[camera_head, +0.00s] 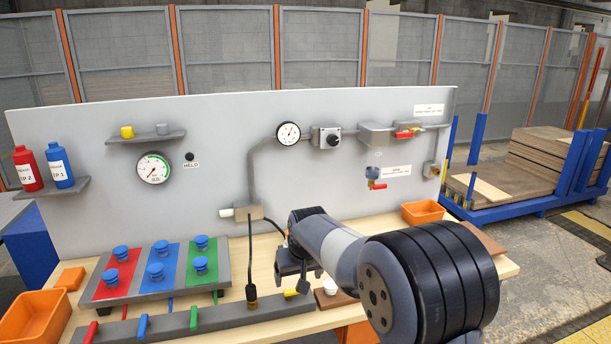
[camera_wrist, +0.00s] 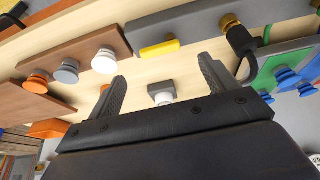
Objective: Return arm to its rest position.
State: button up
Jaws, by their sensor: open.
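My gripper (camera_head: 297,268) hangs over the wooden table (camera_head: 240,251), in front of the grey panel (camera_head: 225,115), with my arm reaching to it from the lower right. In the wrist view my gripper (camera_wrist: 164,76) has its two fingers wide apart with nothing held between them. A white knob on a small grey block (camera_wrist: 162,93) shows beyond the gap, apart from the fingers. In the head view my arm hides part of the tabletop and whatever lies behind it.
A grey rail (camera_head: 190,322) runs along the table front, with a black cable plug (camera_head: 251,294) standing on it. A red, blue and green board with blue knobs (camera_head: 155,270) lies left. Orange bins (camera_head: 35,317) (camera_head: 422,212) stand left and right. A brown board (camera_wrist: 75,60) carries knobs.

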jog(key=x, duration=0.6)
jog(key=shift+w+f+p, duration=0.1)
jog(key=shift+f+p, duration=0.15)
jog(key=shift+p, duration=0.1)
jog(key=shift+f, duration=0.1)
jog(key=shift+m, duration=0.5)
